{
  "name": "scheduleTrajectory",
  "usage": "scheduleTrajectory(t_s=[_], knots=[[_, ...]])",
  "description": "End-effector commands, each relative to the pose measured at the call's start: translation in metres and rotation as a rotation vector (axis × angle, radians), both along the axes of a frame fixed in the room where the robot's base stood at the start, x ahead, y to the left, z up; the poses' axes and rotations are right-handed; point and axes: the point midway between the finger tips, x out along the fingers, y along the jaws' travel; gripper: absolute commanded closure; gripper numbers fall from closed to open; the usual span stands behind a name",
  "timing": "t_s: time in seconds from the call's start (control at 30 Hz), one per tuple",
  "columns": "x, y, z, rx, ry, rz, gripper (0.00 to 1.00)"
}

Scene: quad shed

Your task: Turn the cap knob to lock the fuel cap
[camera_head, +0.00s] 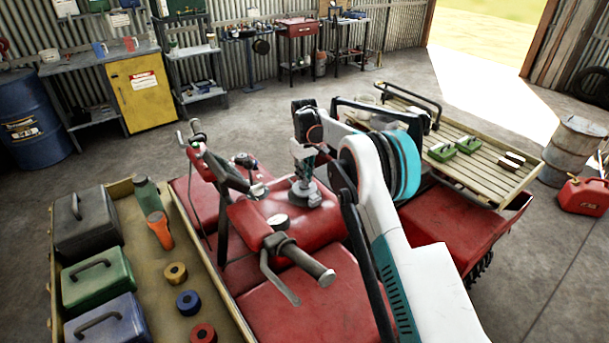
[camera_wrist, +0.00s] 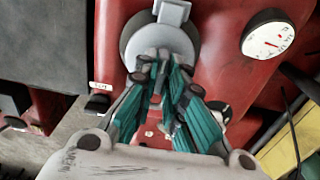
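The fuel cap (camera_wrist: 128,48) is a round grey disc on the red tank (camera_wrist: 235,80) in the wrist view, with a lighter grey block (camera_wrist: 173,12) at its upper edge. My gripper (camera_wrist: 163,62) is over the cap's lower middle, its teal fingers drawing close together at the tips. The tips cover the centre of the cap. I cannot tell whether they clasp the knob or only stand over it. In the head view my gripper (camera_head: 303,178) points down at the cap (camera_head: 305,198) on the red quad (camera_head: 320,222).
A white gauge (camera_wrist: 268,36) sits right of the cap. The handlebar (camera_head: 290,258) is close in front of my gripper. A wooden front rack (camera_head: 180,262) holds cases, an orange torch (camera_head: 159,230) and coloured rings. The rear rack (camera_head: 478,185) carries green items.

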Motion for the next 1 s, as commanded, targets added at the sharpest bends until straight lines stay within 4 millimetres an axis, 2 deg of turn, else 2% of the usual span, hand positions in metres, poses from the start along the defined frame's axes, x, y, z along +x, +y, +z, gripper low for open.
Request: scheduleTrajectory(t_s=[0.47,1.0], knots=[[0.0002,-0.0001,-0.0003,0.000,0.000,-0.078,1.00],[0.0002,-0.0001,-0.0003,0.000,-0.001,-0.536,1.00]])
